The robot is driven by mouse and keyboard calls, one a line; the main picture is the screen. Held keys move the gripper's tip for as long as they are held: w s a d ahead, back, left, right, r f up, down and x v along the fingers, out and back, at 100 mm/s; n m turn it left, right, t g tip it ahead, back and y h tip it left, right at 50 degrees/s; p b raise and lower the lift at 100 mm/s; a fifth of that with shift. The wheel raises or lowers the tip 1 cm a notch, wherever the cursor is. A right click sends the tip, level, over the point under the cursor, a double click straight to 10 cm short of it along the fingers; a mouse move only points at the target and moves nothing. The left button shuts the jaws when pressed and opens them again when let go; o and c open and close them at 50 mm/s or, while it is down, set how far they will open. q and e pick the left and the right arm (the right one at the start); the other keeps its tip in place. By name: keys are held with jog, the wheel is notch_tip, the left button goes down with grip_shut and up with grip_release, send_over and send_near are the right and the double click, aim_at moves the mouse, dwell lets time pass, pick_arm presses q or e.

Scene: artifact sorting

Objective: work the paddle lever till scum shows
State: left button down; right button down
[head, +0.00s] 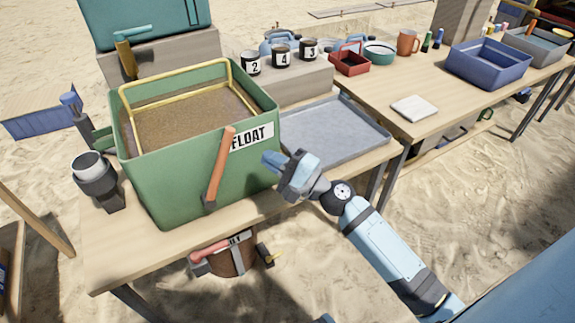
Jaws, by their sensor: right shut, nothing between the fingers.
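The green tank (170,185) marked FLOAT stands on the wooden table in the head view. The paddle lever (219,165), an orange handle on a grey pivot, is on the tank's front face and leans to the right at its top. Brown, speckled contents (185,117) fill the tank inside a yellow frame (150,82); I cannot tell whether scum is on them. My right gripper (268,158) is shut and empty, to the right of the lever and apart from it, near the FLOAT label (252,136). My left gripper is not in view.
A grey tray (335,135) lies right of the tank. Numbered black cups (281,57) stand on a block behind. A teal container (145,20) with a tap is above the tank. A grey cup (92,168) stands at left. A bucket (235,258) hangs below the table edge.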

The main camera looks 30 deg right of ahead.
pick_arm(q)
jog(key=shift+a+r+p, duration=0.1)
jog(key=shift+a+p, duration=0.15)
jog(key=shift+p, duration=0.75)
pick_arm(e)
jog(key=w+a+r, duration=0.2)
jog(key=w+a, duration=0.1)
jog(key=a, duration=0.2)
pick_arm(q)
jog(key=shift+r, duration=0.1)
pick_arm(e)
jog(key=shift+a+r, duration=0.1)
jog(key=shift+r, duration=0.05)
